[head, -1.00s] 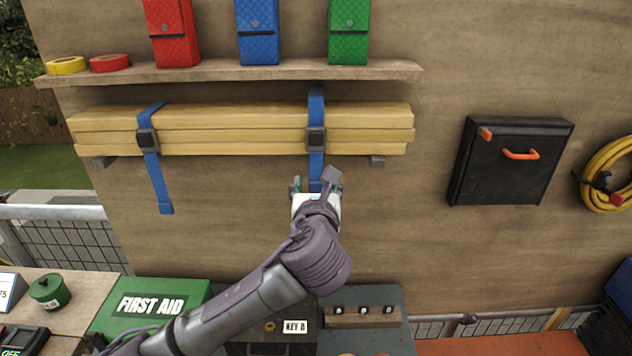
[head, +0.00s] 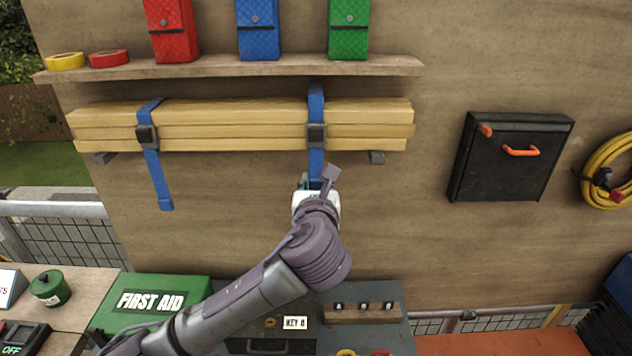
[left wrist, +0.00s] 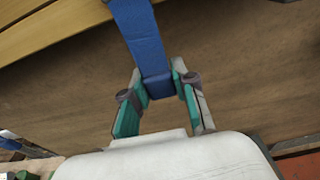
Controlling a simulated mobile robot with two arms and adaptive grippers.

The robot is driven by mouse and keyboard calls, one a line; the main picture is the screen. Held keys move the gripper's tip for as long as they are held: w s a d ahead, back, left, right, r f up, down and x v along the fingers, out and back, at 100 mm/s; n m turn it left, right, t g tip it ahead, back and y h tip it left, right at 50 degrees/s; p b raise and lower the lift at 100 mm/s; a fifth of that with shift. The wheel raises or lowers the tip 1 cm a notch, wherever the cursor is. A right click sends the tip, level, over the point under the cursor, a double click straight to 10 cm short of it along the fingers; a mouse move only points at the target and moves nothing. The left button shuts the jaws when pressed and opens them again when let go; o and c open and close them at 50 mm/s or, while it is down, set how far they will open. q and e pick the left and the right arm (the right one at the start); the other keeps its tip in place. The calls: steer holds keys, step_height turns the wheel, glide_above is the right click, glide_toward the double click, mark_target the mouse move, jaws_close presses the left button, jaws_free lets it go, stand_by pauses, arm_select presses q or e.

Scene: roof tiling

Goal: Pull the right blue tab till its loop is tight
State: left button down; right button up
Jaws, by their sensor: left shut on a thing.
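The right blue strap hangs from a loop around the stacked wooden battens (head: 230,132), through a dark buckle (head: 316,136). Its blue tab (head: 316,165) hangs below the buckle. My left gripper (head: 316,186) is at the lower end of this tab. In the left wrist view the green-padded fingers are shut on the end of the blue tab (left wrist: 147,50). The left strap, with its own buckle (head: 147,137) and hanging tab (head: 159,185), is apart from the gripper. My right gripper is not in view.
A shelf (head: 230,68) above the battens bears red, blue and green pouches and two tape rolls. A black wall box (head: 512,180) with orange handles is at the right. A green first aid box (head: 150,303) stands below. The wall around the gripper is bare.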

arm_select(q)
steer(key=shift+f+b, duration=0.75)
steer(key=shift+f, duration=1.75)
steer(key=c, duration=0.8)
jaws_free()
steer(key=shift+c, duration=0.2)
steer(key=o, duration=0.5)
steer(key=shift+r, duration=0.1)
